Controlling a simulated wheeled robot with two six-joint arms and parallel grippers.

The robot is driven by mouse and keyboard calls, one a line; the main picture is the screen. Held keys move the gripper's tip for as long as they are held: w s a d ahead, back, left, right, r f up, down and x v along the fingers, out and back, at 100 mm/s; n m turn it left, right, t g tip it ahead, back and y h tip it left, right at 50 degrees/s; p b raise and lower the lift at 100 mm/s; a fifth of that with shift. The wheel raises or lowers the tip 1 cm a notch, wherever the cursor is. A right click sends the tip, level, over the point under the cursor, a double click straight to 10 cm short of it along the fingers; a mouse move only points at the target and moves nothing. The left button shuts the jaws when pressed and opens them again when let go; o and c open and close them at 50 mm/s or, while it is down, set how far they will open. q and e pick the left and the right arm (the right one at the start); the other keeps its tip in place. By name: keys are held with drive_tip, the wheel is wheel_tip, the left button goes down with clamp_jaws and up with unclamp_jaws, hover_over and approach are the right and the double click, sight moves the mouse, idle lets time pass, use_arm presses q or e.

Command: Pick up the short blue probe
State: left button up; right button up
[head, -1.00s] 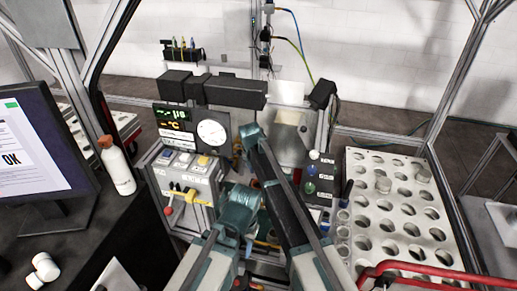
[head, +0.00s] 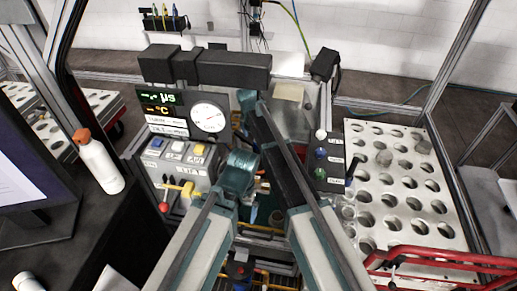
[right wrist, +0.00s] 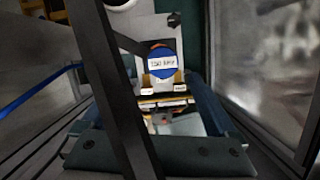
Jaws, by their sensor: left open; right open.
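A black holder (head: 165,22) at the top left of the head view carries a few thin upright probes with coloured parts. They are too small to tell surely which is the short blue one. My left gripper (head: 248,180) is in the middle of the head view, well below the holder, open, with its fingertips partly hidden among the equipment. My right arm reaches up beside it, its end mostly hidden in the head view. My right gripper (right wrist: 145,90) is open in the right wrist view, with no probe seen between its teal fingers.
A panel with a round dial (head: 210,117) and switches stands left of my arms. A white board with round holes (head: 400,195) is at the right, behind a red rail (head: 440,255). A white bottle (head: 98,163) and a monitor (head: 35,170) are at the left.

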drive_tip(key=shift+f+b, duration=0.25)
drive_tip(key=shift+b, duration=0.1)
drive_tip(key=b+x, duration=0.4)
drive_tip(key=shift+w+d+f, duration=0.15)
drive_tip(key=shift+d+f, duration=0.1)
drive_tip(key=shift+r, duration=0.1)
drive_tip(key=c, duration=1.3)
drive_tip(key=shift+c, duration=0.2)
